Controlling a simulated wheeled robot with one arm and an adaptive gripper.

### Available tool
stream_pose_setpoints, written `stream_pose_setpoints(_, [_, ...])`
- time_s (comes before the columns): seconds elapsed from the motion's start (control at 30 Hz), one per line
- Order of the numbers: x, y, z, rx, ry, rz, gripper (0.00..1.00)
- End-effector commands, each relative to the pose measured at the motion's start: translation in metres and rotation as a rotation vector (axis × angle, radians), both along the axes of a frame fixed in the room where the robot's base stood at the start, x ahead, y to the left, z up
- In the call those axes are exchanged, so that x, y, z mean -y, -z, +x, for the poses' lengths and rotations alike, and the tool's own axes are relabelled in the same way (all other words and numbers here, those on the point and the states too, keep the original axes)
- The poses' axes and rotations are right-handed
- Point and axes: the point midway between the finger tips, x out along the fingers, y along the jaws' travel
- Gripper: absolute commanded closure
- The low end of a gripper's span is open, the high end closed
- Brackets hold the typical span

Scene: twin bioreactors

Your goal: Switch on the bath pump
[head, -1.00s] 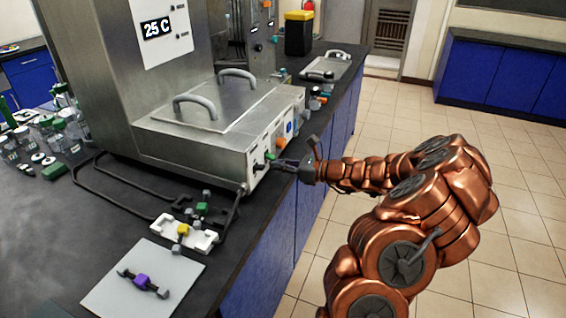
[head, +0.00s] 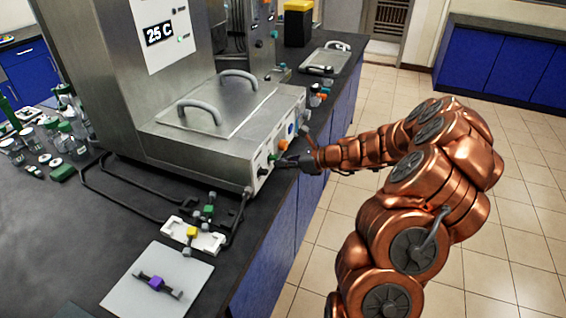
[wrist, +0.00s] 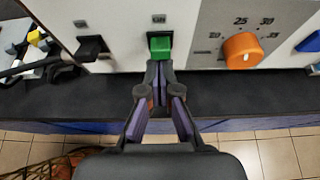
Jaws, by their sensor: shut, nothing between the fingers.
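The bath unit (head: 215,135) is a steel box with a handled lid and a row of controls on its front. In the wrist view, a green switch (wrist: 159,46) with a small label above sits on that white front, between a black switch (wrist: 90,48) and an orange dial (wrist: 243,50). I cannot read which one is the pump's. My gripper (wrist: 159,70) is shut and empty, its tips just in front of and below the green switch; contact is unclear. In the head view my gripper (head: 281,163) is at the bath's front.
Black tubes (head: 120,198) run from the bath to a white holder (head: 205,238) with coloured clamps. A pale mat (head: 135,300) bears a purple clamp (head: 157,283). Bottles (head: 60,135) stand at left. The bench edge runs below the controls; the floor at right is clear.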

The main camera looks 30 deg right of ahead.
Motion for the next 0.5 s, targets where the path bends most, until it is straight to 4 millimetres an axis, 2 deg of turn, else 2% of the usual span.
stream_pose_setpoints(0.3, [0.000,-0.015,0.000,0.003,0.001,0.002,1.00])
stream_pose_setpoints(0.5, [0.000,-0.018,0.001,0.007,0.002,0.005,1.00])
